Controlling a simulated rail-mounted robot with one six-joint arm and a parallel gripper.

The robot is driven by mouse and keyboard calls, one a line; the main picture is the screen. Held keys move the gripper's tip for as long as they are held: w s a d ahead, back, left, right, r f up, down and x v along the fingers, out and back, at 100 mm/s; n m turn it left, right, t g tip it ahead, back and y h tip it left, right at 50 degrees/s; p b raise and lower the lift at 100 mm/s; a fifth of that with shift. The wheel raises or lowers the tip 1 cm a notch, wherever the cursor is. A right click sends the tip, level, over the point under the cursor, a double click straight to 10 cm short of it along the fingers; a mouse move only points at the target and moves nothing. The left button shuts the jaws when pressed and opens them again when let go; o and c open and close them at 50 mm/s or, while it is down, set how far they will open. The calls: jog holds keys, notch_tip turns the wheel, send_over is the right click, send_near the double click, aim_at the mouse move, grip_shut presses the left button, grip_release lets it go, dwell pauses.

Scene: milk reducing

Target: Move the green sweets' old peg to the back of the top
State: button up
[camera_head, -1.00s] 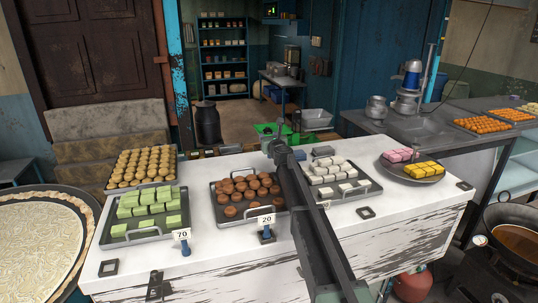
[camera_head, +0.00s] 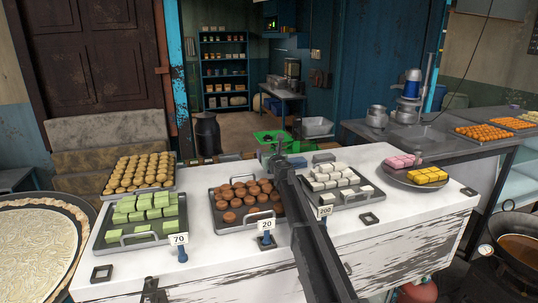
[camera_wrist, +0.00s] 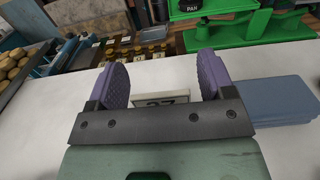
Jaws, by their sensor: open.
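Green sweets (camera_head: 145,206) lie in a metal tray (camera_head: 132,240) at the left of the white counter top (camera_head: 205,240). A blue peg with a tag reading 70 (camera_head: 180,241) stands at that tray's front right corner. In the wrist view, a tag (camera_wrist: 160,97) that seems to read 27 stands on the white top between my open gripper's (camera_wrist: 161,72) purple pads, with a gap on each side. Its lower part is hidden by the gripper body. In the head view, my gripper (camera_head: 281,158) is at the back of the top, and that tag cannot be made out.
A peg tagged 20 (camera_head: 266,226) stands before the brown sweets (camera_head: 246,198), and a tag of 200 (camera_head: 325,212) before the white sweets (camera_head: 333,178). A blue-grey block (camera_wrist: 272,100) lies right of my gripper. Empty square holders (camera_head: 102,274) and (camera_head: 369,219) sit near the front edge.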

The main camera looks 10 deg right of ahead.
jog(key=shift+s+r, duration=0.1)
jog(key=shift+r, duration=0.15)
jog(key=s, duration=0.4)
jog(key=s+d, duration=0.1)
jog(key=s, duration=0.6)
jog(key=shift+s+d+f, duration=0.1)
jog(key=shift+s+d, duration=0.25)
jog(key=shift+s, duration=0.05)
